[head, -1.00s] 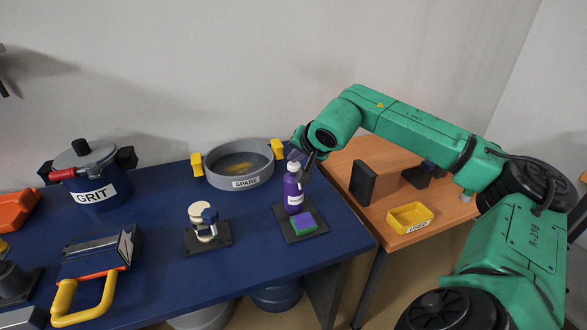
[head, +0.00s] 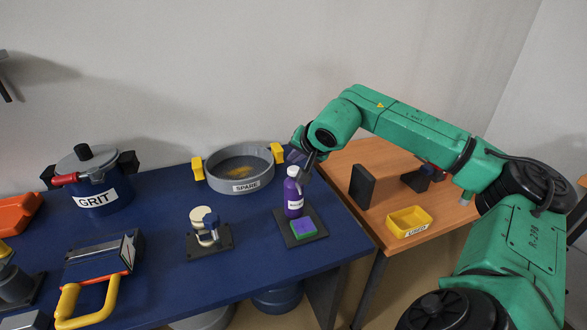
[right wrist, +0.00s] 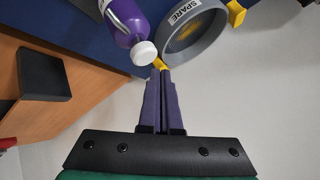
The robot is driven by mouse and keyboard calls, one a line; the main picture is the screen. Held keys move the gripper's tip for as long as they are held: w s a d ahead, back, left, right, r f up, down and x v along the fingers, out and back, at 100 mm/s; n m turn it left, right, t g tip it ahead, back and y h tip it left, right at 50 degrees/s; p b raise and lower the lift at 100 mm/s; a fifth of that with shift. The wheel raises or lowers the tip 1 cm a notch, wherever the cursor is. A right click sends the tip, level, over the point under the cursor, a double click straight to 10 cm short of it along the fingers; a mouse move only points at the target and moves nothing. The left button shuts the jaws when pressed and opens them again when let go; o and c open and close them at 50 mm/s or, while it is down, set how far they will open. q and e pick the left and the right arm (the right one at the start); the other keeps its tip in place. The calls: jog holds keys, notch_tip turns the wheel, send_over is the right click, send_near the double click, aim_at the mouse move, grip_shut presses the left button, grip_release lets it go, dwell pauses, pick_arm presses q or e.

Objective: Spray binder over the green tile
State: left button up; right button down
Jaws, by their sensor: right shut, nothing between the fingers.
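The purple bottle (head: 293,196) with a white cap stands upright on the blue table, at the back of a dark plate (head: 310,235). It also shows in the right wrist view (right wrist: 127,20), its white cap close to my fingertips. My left gripper is not in view.
A grey SPARE pan (head: 240,172) with yellow handles stands behind, left of the bottle. A small clamp stand (head: 208,240) is to the left. A blue GRIT pot (head: 98,185) is far left. The orange table (head: 360,150) at right holds a yellow USED tray (head: 409,222) and black blocks.

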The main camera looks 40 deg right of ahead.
aim_at(295, 171)
notch_tip(295, 171, up, 6)
jog(key=p, duration=0.5)
dwell(0.4)
dwell(0.5)
